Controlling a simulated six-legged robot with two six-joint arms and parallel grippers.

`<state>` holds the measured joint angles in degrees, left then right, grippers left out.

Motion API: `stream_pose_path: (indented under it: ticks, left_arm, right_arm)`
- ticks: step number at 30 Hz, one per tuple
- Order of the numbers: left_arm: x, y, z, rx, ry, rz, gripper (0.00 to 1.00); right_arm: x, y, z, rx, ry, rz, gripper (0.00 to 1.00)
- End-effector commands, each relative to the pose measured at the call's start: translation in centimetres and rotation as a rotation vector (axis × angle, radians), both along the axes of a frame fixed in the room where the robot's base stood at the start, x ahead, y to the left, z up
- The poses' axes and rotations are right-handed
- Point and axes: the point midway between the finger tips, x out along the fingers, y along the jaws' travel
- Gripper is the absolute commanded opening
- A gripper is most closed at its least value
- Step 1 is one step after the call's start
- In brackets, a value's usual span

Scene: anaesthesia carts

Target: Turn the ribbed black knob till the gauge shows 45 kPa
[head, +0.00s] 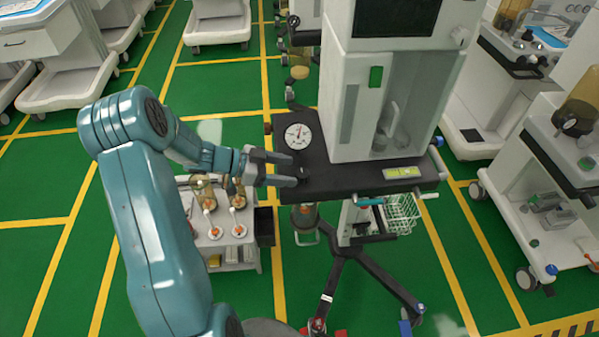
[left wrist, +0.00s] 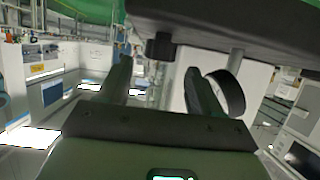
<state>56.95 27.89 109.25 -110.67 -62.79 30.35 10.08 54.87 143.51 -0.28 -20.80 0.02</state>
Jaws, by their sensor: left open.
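The white round gauge (head: 298,136) sits on the left end of the cart's dark shelf (head: 345,182) in the head view. Its reading is too small to make out. My left gripper (head: 293,170) is open at the shelf's left edge, just below the gauge. In the left wrist view, a ribbed black knob (left wrist: 160,47) hangs at the shelf's underside. It shows between the two open fingers (left wrist: 160,75), near their tips, and I see no finger closed on it. In the head view the knob shows only as a small dark shape (head: 303,173). My right gripper is not in view.
A tall white machine (head: 385,95) stands on the shelf. A black ring-shaped part (left wrist: 226,92) is close behind the right finger in the left wrist view. A small white cart (head: 228,235) with amber jars stands below my left gripper. More carts stand at the right.

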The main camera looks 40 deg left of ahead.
Motion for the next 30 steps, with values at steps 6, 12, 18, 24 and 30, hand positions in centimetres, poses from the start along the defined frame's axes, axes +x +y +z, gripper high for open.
stream_pose_path:
  ticks: [6, 12, 18, 24, 30]
  left_arm:
    - [-4.5, 3.4, 2.2, 0.003, 0.001, 0.005, 0.65]
    - [-7.1, 5.4, 3.6, 0.001, 0.001, 0.001, 0.65]
    - [-8.1, 6.1, 4.2, 0.000, 0.002, -0.001, 0.65]
    - [-8.2, 6.1, 4.2, -0.001, 0.001, -0.001, 0.65]
    - [-8.1, 6.1, 4.2, -0.001, 0.001, -0.001, 0.65]
  right_arm:
    - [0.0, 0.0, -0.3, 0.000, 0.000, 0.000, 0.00]
    - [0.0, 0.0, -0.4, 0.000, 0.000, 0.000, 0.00]
    - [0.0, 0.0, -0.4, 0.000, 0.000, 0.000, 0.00]
    - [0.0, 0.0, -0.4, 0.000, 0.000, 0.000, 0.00]
    - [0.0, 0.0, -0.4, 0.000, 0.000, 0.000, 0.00]
